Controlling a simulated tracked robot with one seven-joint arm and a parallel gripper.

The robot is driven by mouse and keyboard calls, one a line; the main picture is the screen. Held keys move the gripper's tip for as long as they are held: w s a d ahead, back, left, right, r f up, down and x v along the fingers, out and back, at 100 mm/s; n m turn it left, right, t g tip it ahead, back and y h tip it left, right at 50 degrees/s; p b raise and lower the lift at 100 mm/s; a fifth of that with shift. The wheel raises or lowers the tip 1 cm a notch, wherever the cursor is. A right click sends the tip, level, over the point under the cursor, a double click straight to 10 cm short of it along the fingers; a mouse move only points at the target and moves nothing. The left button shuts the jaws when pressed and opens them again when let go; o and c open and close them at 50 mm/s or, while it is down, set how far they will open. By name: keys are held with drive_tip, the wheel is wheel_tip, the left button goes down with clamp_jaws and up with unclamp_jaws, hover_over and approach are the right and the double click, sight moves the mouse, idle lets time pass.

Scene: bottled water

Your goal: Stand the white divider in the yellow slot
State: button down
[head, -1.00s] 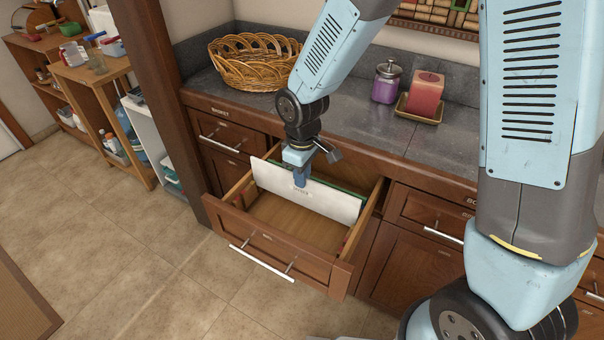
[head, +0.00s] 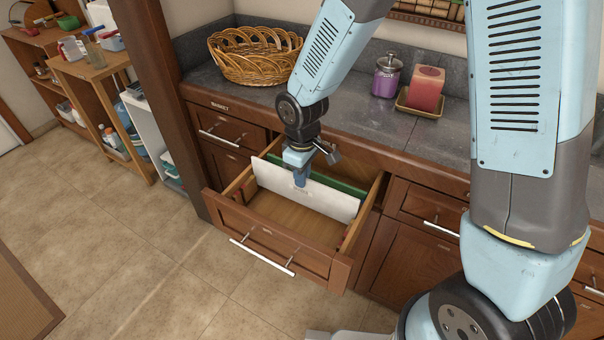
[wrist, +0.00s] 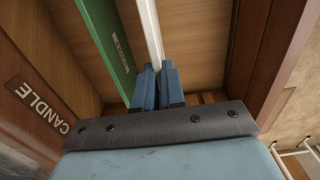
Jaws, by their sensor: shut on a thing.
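The white divider (head: 310,196) is upright inside the open drawer, spanning most of its width; it shows edge-on in the wrist view (wrist: 151,35). My gripper (head: 300,180) is shut on its top edge near the middle, and its blue fingers (wrist: 157,88) pinch it from both sides. A green divider (head: 343,187) stands behind the white one, apart from it; it also shows in the wrist view (wrist: 107,45). I cannot make out the yellow slot, and the divider's lower edge is too unclear to tell whether it is seated.
The open drawer (head: 265,238) has bare wooden floor in front of the white divider. Small red marks show on its side walls. On the counter above are a wicker basket (head: 254,58), a purple jar (head: 386,78) and a red candle (head: 425,88) on a tray.

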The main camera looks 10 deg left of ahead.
hover_over(302, 203)
drive_tip(key=shift+w+f, duration=0.15)
drive_tip(key=shift+f, duration=0.95)
drive_tip(key=shift+w+f, duration=0.15)
drive_tip(key=shift+f, duration=0.95)
drive_tip(key=c, duration=1.1)
unclamp_jaws()
drive_tip(key=shift+c, duration=0.2)
drive_tip(key=shift+r, duration=0.1)
wheel_tip(302, 203, up, 14)
drive_tip(key=shift+f, duration=0.25)
drive_tip(key=d+r+m+t, duration=0.3)
drive_tip(key=d+r+m, duration=0.3)
drive_tip(key=d+r, duration=0.95)
drive_tip(key=s+d+r+m+t, duration=0.1)
drive_tip(key=s+d+r+m, duration=0.2)
drive_tip(key=s+d, duration=0.2)
drive_tip(key=s+d+r+m+t, duration=0.1)
drive_tip(key=s+d+r+m, duration=0.2)
drive_tip(key=d, duration=0.7)
drive_tip(key=s+m, duration=0.1)
drive_tip(key=s, duration=0.1)
drive_tip(key=shift+s+m+t, duration=0.3)
